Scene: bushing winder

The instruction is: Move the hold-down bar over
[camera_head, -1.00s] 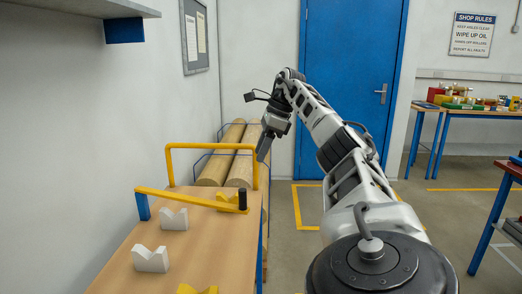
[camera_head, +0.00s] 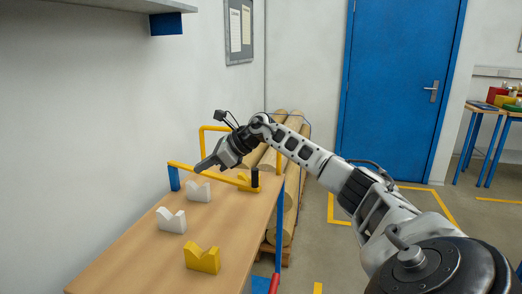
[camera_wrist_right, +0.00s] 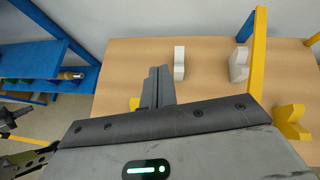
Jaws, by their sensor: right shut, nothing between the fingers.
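The hold-down bar (camera_head: 218,179) is a yellow bar running from a blue post (camera_head: 174,179) at the wall side to a black upright knob (camera_head: 255,177) near the table's right edge. White V-blocks (camera_head: 198,192) (camera_head: 171,220) and a yellow V-block (camera_head: 202,259) stand on the table. In the wrist view the shut fingers (camera_wrist_right: 160,85) point over the table, left of the bar (camera_wrist_right: 258,50).
A yellow frame (camera_head: 202,140) rises at the table's far end, with large rolls (camera_head: 290,130) behind it. A wall shelf (camera_head: 120,6) overhangs at upper left. The near table surface (camera_head: 130,265) is clear. A blue door stands behind.

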